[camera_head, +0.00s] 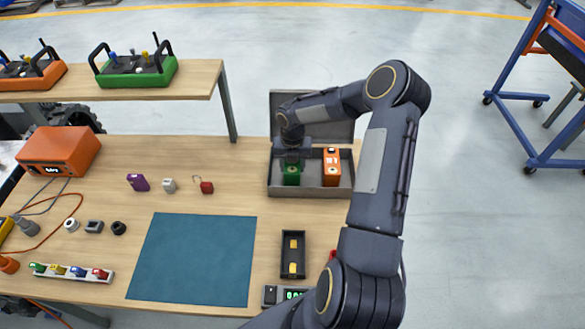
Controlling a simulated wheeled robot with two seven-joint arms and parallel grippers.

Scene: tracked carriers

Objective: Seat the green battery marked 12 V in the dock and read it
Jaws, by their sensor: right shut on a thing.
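The green battery (291,179) stands in the left part of an open grey case (311,191). My right gripper (291,163) points down from above and is shut on its top. Any marking on it is too small to read. An orange battery (331,168) stands beside it in the same case. The black dock (293,272), a tray with yellow parts inside, lies nearer on the table. Below it is a grey meter (270,296) with a lit green display, partly hidden by my right arm. My left gripper is not in view.
A blue mat (193,260) lies left of the dock. Small purple (138,182), white (169,185) and red (207,187) items lie behind it. A raised shelf (190,82) holds two controllers. The case lid (340,131) stands up behind.

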